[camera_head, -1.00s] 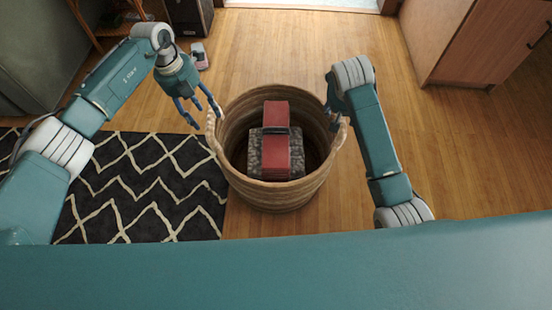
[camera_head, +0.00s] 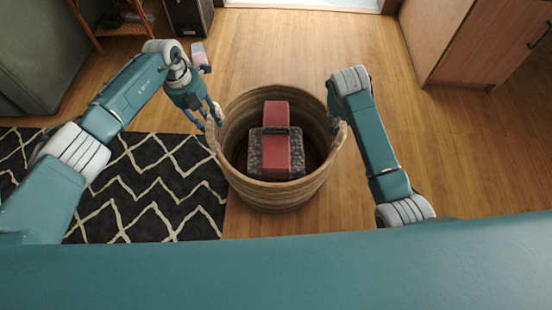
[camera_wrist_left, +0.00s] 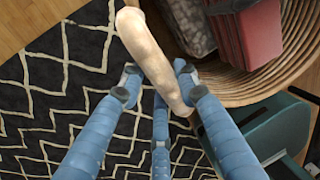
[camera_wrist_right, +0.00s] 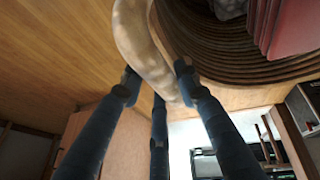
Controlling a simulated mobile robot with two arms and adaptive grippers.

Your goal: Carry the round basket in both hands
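The round woven basket (camera_head: 277,196) stands on the wooden floor, upright, with a pale loop handle on each side. A red and grey bundle (camera_head: 276,140) lies inside it. My left gripper (camera_head: 210,118) is at the left handle (camera_wrist_left: 152,58). In the left wrist view its fingers (camera_wrist_left: 157,82) are closed in around that handle, one on each side. My right gripper (camera_wrist_right: 157,84) is likewise closed in around the right handle (camera_wrist_right: 143,45). In the head view my right fingers are mostly hidden behind the handle and wrist.
A black and cream zigzag rug (camera_head: 140,190) lies to the left of the basket. A wooden cabinet (camera_head: 480,45) stands at the right and a green sofa (camera_head: 40,60) at the far left. A small pink and grey object (camera_head: 200,56) is on the floor. The floor beyond the basket is clear.

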